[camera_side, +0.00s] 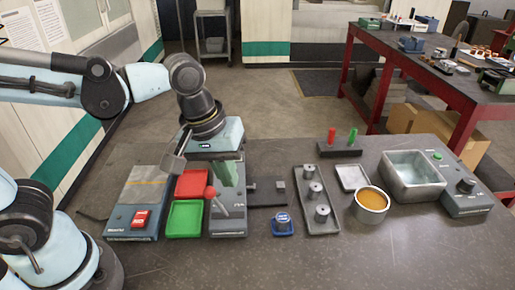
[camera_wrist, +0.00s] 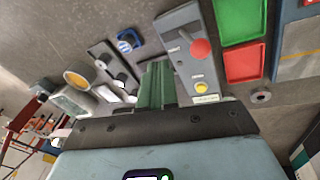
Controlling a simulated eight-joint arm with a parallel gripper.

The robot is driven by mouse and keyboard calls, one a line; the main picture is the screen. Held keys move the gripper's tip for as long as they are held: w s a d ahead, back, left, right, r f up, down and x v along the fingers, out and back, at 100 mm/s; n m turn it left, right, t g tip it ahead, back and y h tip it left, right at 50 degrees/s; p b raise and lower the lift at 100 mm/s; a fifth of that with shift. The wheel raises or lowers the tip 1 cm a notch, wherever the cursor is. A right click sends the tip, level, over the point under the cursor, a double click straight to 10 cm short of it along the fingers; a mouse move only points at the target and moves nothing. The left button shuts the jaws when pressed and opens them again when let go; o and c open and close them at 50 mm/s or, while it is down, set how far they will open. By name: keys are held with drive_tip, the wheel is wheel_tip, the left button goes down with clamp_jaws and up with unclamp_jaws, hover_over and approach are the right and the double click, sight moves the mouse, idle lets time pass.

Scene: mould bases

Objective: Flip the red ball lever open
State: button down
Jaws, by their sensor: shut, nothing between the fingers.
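The red ball (camera_side: 210,191) tops a lever on a grey control box (camera_side: 228,226). In the side view the lever's pale shaft runs from the ball down to the right onto the box. The wrist view shows the red ball (camera_wrist: 201,48) from above on the box's panel, with a yellow button (camera_wrist: 200,87) nearer me. My gripper (camera_side: 231,182) has green fingers, shut and empty. In the side view they hang just right of the ball. In the wrist view the fingers (camera_wrist: 157,70) are left of the ball and box, with a visible gap to the ball.
A red tray (camera_side: 193,184) and a green tray (camera_side: 184,219) lie left of the box. Further left is a unit with a red switch (camera_side: 140,218). To the right are a blue-based round part (camera_side: 283,224) and a plate with several metal cylinders (camera_side: 317,222). The front tabletop is clear.

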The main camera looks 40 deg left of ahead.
drive_tip(key=v, duration=1)
drive_tip(key=shift+s+a, duration=0.25)
